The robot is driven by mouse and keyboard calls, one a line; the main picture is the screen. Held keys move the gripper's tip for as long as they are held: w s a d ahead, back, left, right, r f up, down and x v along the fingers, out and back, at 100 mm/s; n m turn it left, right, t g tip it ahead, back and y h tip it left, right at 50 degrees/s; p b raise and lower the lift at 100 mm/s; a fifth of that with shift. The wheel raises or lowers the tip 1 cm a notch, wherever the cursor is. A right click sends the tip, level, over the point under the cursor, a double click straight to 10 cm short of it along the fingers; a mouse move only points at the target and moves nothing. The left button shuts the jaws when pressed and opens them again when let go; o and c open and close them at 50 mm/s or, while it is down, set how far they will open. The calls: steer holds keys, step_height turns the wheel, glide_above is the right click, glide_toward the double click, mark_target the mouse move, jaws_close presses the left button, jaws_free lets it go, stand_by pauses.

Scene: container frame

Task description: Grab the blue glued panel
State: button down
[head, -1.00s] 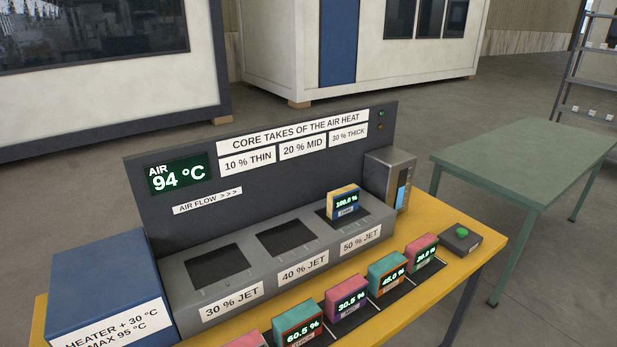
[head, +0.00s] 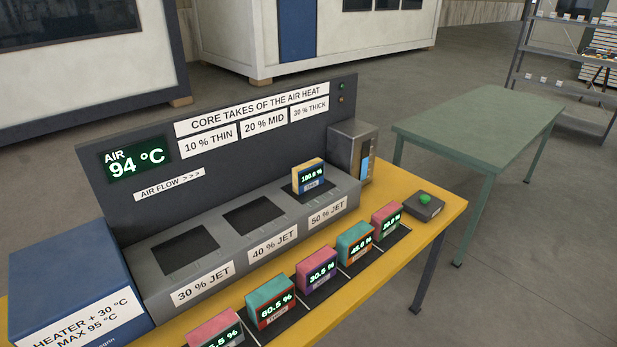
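The blue panel (head: 309,183) has a yellow upper part and a lit display that seems to read 100.0 %. It stands upright at the dark opening of the 50 % JET station, the rightmost on the grey jet unit (head: 225,263). Whether it is glued cannot be seen. The small label below its display is too small to read. My gripper is not in view.
Several two-coloured panels, such as a teal and red one (head: 270,301), stand in a row along the front of the yellow bench (head: 450,205). A blue heater box (head: 70,275) stands left, a metal box (head: 343,150) and green button (head: 425,198) right. A green table (head: 480,125) stands beyond.

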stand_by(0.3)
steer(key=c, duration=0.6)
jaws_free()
